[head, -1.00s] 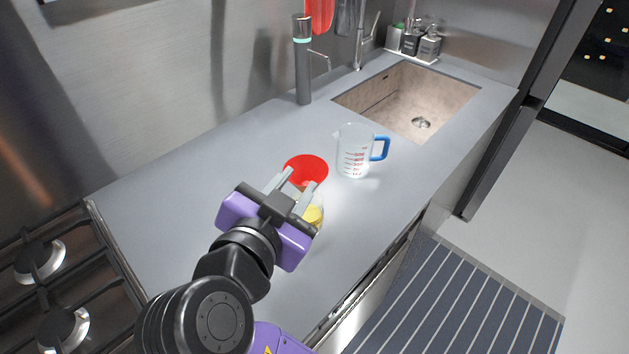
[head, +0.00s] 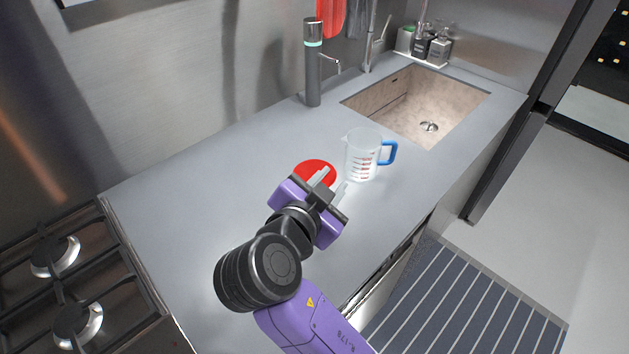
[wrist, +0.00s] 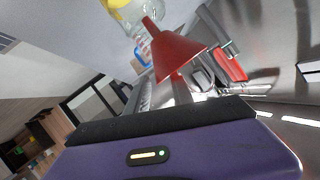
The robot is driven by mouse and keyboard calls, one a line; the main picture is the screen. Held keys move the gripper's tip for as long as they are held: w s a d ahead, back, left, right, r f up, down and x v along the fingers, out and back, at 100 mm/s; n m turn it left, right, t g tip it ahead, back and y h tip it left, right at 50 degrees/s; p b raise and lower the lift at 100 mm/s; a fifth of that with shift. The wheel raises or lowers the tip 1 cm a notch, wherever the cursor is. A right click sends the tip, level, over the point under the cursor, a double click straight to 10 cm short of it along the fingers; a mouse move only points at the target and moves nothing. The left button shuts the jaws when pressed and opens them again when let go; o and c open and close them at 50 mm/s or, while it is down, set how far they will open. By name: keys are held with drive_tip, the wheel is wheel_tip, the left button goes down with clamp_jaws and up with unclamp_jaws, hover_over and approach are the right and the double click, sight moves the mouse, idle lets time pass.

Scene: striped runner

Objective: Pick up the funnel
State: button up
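My gripper (head: 331,184) is over the counter at the funnel's near right side.
A clear measuring jug (head: 361,157) with a blue handle stands close to the right of the funnel. The stove (head: 70,285) is at the left. The counter's left part is clear.

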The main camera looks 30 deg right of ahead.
clamp_jaws()
idle(1.4)
